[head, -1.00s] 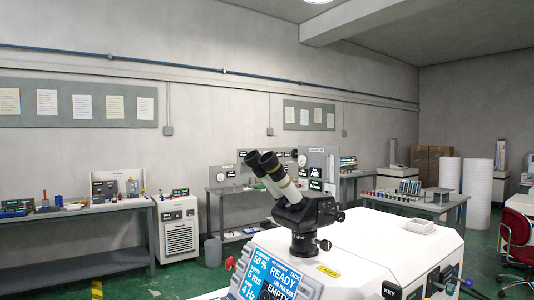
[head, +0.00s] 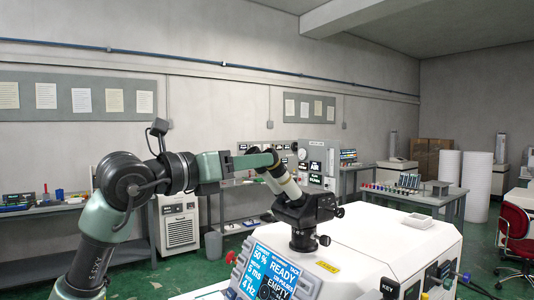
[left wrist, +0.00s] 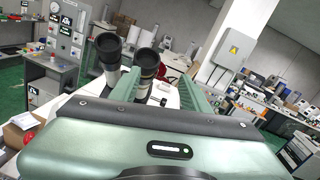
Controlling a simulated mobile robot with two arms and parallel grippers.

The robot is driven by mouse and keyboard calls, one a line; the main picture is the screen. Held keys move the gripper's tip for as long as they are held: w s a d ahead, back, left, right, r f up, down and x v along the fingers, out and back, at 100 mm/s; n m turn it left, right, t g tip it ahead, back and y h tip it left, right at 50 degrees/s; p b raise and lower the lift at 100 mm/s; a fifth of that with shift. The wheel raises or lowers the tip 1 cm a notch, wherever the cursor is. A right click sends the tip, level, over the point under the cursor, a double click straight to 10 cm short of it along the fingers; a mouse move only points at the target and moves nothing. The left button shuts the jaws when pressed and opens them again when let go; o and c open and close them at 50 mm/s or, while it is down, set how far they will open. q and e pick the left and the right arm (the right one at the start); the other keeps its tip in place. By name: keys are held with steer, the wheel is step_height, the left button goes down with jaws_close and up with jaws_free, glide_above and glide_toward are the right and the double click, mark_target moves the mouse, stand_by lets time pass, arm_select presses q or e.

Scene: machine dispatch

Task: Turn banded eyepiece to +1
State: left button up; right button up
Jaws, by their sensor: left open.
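The black binocular microscope head (head: 298,209) stands on the white machine, its two eyepieces tilted up to the left. The nearer eyepiece, with a cream band (head: 289,187), shows below my left gripper (head: 270,158); the gripper hides the upper ends of both. In the left wrist view one eyepiece (left wrist: 147,62) stands between my spread green fingers (left wrist: 157,88). The other eyepiece (left wrist: 108,50) is outside the left finger. My left gripper is open; contact cannot be told. Scale marks are too small to read. My right gripper is not in view.
The white machine (head: 385,243) fills the front, with a blue status screen (head: 270,272) reading READY and EMPTY. A small pale tray (head: 417,221) lies on its top. Benches with equipment stand behind, and a red chair (head: 514,225) at the right.

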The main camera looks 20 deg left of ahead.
mark_target(267, 152)
arm_select(q)
steer(key=shift+n+y, duration=0.3)
steer(key=shift+y, duration=0.3)
steer(key=w+p, duration=0.1)
steer(key=w, duration=0.1)
steer(key=w+r+p, duration=0.1)
steer(key=w+p, duration=0.1)
steer(key=w+d+p, duration=0.1)
steer(key=w, duration=0.1)
steer(key=shift+w+r, duration=0.15)
steer(key=shift+r, duration=0.05)
steer(key=shift+w+d+f+p, duration=0.15)
steer(key=shift+w+p, duration=0.15)
steer(key=shift+w, duration=0.15)
